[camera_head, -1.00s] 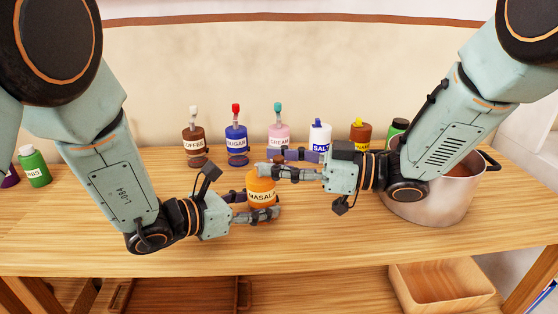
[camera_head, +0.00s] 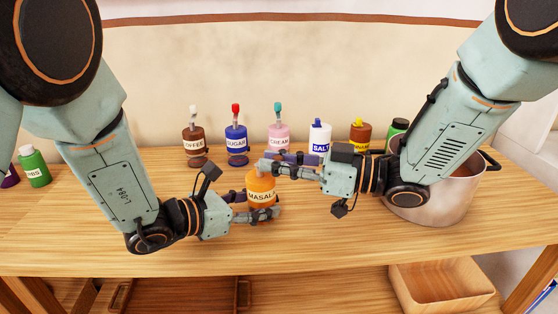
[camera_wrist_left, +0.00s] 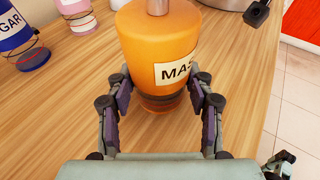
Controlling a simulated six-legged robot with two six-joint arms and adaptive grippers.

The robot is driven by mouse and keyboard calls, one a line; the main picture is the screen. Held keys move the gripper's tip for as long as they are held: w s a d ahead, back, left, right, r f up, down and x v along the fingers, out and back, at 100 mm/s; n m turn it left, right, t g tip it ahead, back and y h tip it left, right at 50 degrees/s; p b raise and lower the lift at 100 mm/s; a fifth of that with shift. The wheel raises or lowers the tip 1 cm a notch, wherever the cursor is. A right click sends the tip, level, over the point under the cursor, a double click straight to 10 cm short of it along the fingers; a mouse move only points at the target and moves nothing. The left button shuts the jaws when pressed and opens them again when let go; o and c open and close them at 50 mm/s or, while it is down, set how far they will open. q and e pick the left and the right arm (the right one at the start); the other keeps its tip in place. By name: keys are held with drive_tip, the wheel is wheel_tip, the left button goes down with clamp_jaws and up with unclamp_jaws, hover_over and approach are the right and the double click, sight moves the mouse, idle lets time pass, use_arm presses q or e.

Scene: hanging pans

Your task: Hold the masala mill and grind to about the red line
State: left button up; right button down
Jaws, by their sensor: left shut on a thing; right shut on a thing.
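The orange masala mill (camera_head: 261,187) stands upright above the wooden table, with a white MASALA label and a dark lower band. It also shows in the left wrist view (camera_wrist_left: 155,45), with a grey metal stem at its top. My left gripper (camera_head: 264,208) is shut on the mill's lower body from the left, its fingers on both sides of the dark band. My right gripper (camera_head: 266,166) comes in from the right and is shut at the mill's top. Its fingers hide most of the top piece there. I cannot make out a red line.
A metal pot (camera_head: 440,203) with reddish-brown contents stands to the right, partly behind my right arm. Coffee (camera_head: 194,147), sugar (camera_head: 236,145), cream (camera_head: 279,138) and salt (camera_head: 319,137) bottles stand in a row behind the mill. The table's front is clear.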

drive_tip(key=m+t+h, duration=0.1)
drive_tip(key=m+t, duration=0.1)
drive_tip(key=t, duration=0.1)
drive_tip(key=s+a+m+t+h, duration=0.1)
drive_tip(key=t, duration=0.1)
drive_tip(key=shift+m+h, duration=0.3)
drive_tip(key=c, duration=1.2)
unclamp_jaws()
drive_tip(key=shift+d, duration=0.15)
drive_tip(key=shift+v, duration=5.9)
drive_tip(key=shift+s, duration=0.15)
